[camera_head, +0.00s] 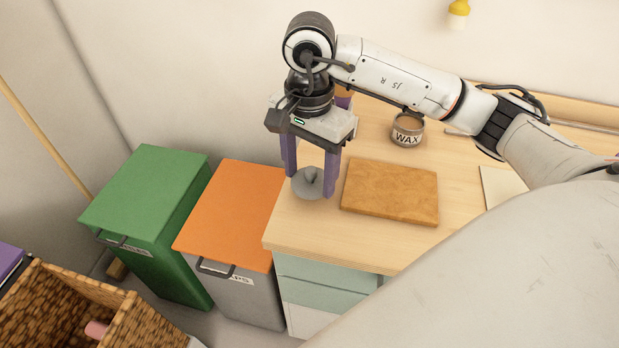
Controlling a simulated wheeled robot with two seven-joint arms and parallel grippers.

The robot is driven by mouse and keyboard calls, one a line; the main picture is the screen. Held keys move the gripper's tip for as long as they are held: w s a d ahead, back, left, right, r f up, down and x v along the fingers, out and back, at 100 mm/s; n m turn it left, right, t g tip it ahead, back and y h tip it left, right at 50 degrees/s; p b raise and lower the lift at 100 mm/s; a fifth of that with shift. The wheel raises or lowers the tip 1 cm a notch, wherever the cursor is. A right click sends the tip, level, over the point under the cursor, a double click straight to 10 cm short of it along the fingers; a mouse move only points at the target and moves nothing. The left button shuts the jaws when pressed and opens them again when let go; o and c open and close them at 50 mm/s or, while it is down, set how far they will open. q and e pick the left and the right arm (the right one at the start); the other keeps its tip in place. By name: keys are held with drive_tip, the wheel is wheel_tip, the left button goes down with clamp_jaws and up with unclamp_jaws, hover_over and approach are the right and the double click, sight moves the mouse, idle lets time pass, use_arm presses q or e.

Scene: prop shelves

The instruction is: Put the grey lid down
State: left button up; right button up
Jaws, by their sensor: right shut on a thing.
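The grey lid (309,184) is a small round disc with a raised knob. It shows at the left front part of the light wooden worktop (300,226). My right gripper (311,185) points down from above with its two purple fingers on either side of the lid, shut on it. The view from above does not show clearly whether the lid touches the worktop. My left gripper is not in view.
A wooden board (390,191) lies just right of the lid. A WAX tin (407,130) stands behind it. A green bin (150,205) and an orange-lidded bin (232,215) stand left of the worktop. A wicker basket (125,318) is at lower left.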

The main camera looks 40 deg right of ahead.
sight(310, 171)
drive_tip(key=shift+f, duration=1.1)
drive_tip(key=shift+f, duration=0.1)
drive_tip(key=shift+f, duration=0.15)
drive_tip(key=o, duration=1)
wheel_tip(310, 171, up, 12)
drive_tip(key=shift+r+p, duration=0.25)
drive_tip(key=shift+p, duration=0.05)
